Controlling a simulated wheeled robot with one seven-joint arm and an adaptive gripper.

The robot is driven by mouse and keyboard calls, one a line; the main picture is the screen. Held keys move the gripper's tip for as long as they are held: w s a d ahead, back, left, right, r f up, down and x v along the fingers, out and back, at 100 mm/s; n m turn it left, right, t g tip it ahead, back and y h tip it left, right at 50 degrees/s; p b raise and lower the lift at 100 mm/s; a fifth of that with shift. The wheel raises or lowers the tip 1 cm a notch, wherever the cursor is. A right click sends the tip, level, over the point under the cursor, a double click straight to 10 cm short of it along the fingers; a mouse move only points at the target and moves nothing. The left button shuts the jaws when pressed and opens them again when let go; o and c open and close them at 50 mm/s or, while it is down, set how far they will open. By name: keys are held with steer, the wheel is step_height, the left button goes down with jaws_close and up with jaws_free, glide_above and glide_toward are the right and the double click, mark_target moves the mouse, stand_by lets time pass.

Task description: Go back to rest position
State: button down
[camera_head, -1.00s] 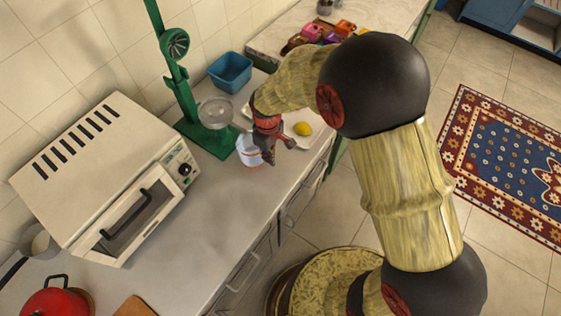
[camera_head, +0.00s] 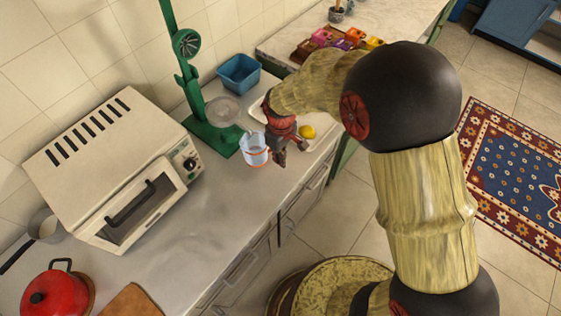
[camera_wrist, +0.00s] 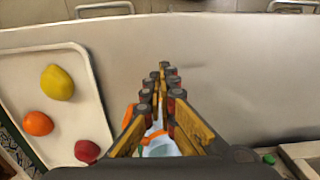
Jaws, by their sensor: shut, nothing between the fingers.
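My gripper (camera_head: 284,152) is over the counter, just right of a clear cup with an orange rim (camera_head: 254,152) in the head view. In the wrist view, the fingers of my gripper (camera_wrist: 166,72) are closed together with nothing held. Part of the cup shows beyond and between the finger links there (camera_wrist: 160,147); the rest is hidden. I cannot tell whether gripper and cup touch.
A white tray (camera_wrist: 78,119) holds a lemon (camera_wrist: 57,82), an orange (camera_wrist: 38,123) and a red fruit (camera_wrist: 87,151). A green press stand (camera_head: 203,133), a blue bin (camera_head: 239,73) and a toaster oven (camera_head: 100,160) stand nearby.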

step_height(320, 180, up, 7)
steer(key=p, duration=0.1)
steer(key=shift+s+d, duration=0.1)
stand_by(0.3)
